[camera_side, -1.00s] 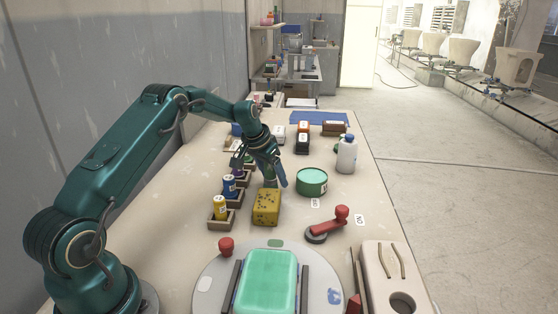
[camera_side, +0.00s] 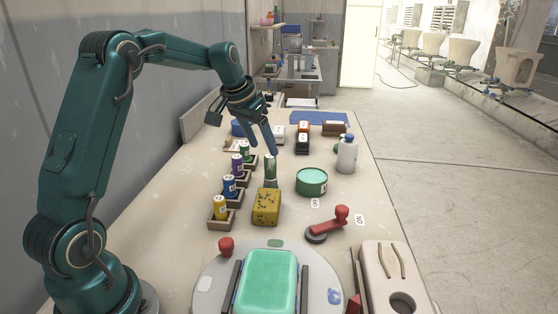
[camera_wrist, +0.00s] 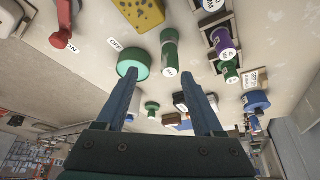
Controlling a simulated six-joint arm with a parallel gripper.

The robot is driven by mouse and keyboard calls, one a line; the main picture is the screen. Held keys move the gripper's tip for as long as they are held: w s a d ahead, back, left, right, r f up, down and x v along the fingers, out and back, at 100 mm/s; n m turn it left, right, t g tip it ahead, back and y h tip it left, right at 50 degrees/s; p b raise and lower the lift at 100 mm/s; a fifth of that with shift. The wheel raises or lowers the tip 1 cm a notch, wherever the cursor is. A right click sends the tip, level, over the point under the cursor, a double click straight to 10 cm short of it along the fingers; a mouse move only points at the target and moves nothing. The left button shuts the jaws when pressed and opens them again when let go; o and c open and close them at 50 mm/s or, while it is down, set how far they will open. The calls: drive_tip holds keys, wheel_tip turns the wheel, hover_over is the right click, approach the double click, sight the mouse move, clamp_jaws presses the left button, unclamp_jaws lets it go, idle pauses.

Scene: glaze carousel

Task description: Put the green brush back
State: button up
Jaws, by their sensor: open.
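A green cylinder with a pale label (camera_side: 270,170), which looks like a brush handle, stands upright on the table just behind the yellow block. It also shows in the wrist view (camera_wrist: 170,55). My gripper (camera_side: 272,151) is above it, fingers apart and pointing down, holding nothing. In the wrist view my fingers (camera_wrist: 163,80) are open with a clear gap. A row of small wooden holders stands left of the green cylinder. They carry yellow (camera_side: 220,207), blue (camera_side: 229,186), purple (camera_side: 237,164) and green (camera_side: 245,150) upright pieces.
A speckled yellow block (camera_side: 266,207) stands close in front of the green cylinder, and a green round tin (camera_side: 312,182) to its right. A red-handled lever (camera_side: 330,225), a white bottle (camera_side: 347,155) and a turntable with a green block (camera_side: 267,281) are nearby.

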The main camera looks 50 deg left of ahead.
drive_tip(key=s+d+r, duration=0.5)
drive_tip(key=s+d, duration=0.1)
drive_tip(key=d, duration=0.3)
drive_tip(key=s+d+f+m, duration=0.1)
drive_tip(key=s+d, duration=0.3)
drive_tip(key=s, duration=0.4)
drive_tip(key=s+d+f+t, duration=0.1)
drive_tip(key=s+d, duration=0.3)
drive_tip(key=s, duration=0.5)
drive_tip(key=shift+d+f+m+h, duration=0.3)
drive_tip(key=shift+d+f+m, duration=0.1)
drive_tip(key=shift+f, duration=0.15)
